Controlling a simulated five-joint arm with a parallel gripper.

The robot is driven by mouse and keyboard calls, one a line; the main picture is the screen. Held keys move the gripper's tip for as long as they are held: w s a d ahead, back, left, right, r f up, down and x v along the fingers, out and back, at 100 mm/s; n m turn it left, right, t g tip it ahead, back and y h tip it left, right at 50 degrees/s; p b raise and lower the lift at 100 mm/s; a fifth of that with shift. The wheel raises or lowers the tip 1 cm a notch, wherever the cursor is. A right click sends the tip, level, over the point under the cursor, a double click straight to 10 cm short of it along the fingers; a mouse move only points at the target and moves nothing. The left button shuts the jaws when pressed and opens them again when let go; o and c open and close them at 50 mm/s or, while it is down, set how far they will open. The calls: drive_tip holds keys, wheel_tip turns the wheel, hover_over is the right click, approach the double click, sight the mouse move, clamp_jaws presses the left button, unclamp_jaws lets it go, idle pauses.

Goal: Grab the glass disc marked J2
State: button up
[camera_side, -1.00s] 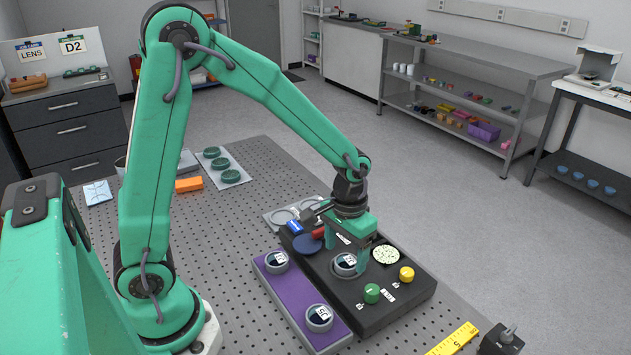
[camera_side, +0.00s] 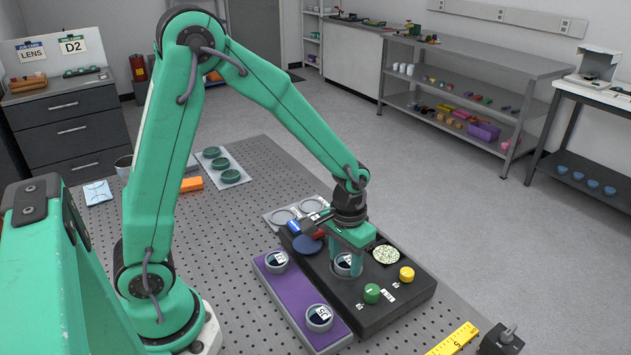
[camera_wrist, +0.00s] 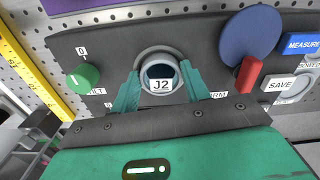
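The glass disc marked J2 (camera_wrist: 161,85) sits in a light grey ring in the black instrument (camera_side: 372,316). Its label faces up, toward the wrist camera. In the side view the disc (camera_side: 343,265) is partly hidden by my fingers. My gripper (camera_wrist: 160,72) is low over the disc, with one green finger on each side of its ring. The fingers look open around the ring, close to its edge. The gripper also shows in the side view (camera_side: 346,266), pointing down.
The instrument carries a green knob (camera_side: 371,293), a yellow knob (camera_side: 406,273), a speckled pale disc (camera_side: 385,254) and a dark blue disc (camera_side: 307,244). A purple tray (camera_side: 290,297) beside it holds two other ringed discs. A ruler (camera_side: 455,340) lies in front.

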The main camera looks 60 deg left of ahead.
sight(345, 262)
drive_tip(key=shift+c, duration=0.8)
drive_tip(key=shift+r, duration=0.15)
drive_tip(key=shift+r, duration=0.85)
wheel_tip(345, 262, up, 2)
drive_tip(key=shift+r, duration=0.2)
drive_tip(key=s+d+r, duration=0.6)
drive_tip(key=s+d, duration=0.1)
drive_tip(key=d, duration=0.2)
drive_tip(key=shift+d+r, duration=0.15)
drive_tip(key=shift+r, duration=0.15)
